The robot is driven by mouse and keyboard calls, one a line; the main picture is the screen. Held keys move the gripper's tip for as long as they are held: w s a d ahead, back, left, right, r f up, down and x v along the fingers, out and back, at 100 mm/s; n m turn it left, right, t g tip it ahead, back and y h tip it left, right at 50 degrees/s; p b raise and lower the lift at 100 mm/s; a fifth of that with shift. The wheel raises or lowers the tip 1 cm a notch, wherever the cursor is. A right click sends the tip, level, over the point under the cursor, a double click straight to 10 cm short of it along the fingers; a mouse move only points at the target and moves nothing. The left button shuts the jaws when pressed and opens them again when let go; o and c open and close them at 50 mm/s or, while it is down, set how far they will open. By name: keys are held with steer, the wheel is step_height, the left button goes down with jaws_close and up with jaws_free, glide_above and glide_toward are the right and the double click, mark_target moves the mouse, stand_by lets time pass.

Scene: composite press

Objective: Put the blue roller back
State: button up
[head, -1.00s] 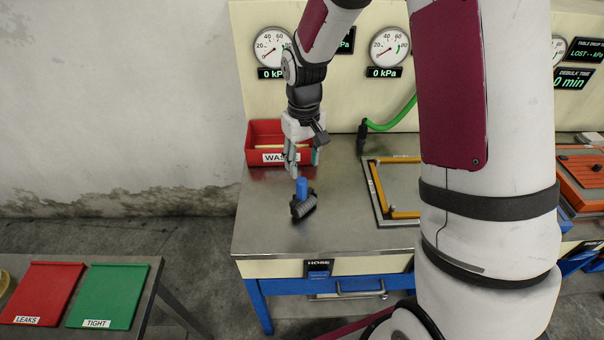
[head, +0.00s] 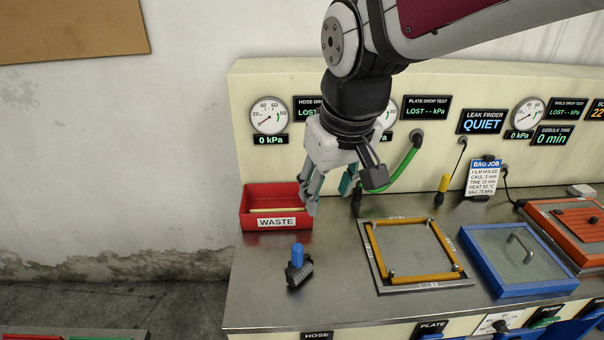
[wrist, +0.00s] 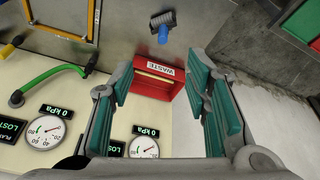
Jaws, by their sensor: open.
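The blue roller (head: 298,265) stands on the bench near its left edge, its blue handle upright over a dark ribbed head. It also shows at the top of the wrist view (wrist: 163,26). My gripper (head: 328,203) is open and empty. It hangs above the back of the bench, beside and above the red waste bin, apart from the roller, which lies nearer the front. In the wrist view, the teal pads of my gripper (wrist: 165,100) are spread wide, with the waste bin (wrist: 158,79) between and beyond them.
The red waste bin (head: 247,215) holds a pale strip. A yellow-edged frame (head: 470,283) lies on the plate to the right, with a blue-rimmed lid (head: 520,262) beyond it. A green hose (head: 404,169) runs from the back panel. Bare bench surrounds the roller.

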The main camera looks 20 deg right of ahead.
steer(key=s+r+t, duration=0.2)
steer(key=s, duration=0.7)
steer(key=shift+s+a+r+m, duration=0.15)
steer(key=shift+r+m, duration=0.15)
steer(key=shift+r, duration=0.1)
steer(key=shift+c, duration=0.4)
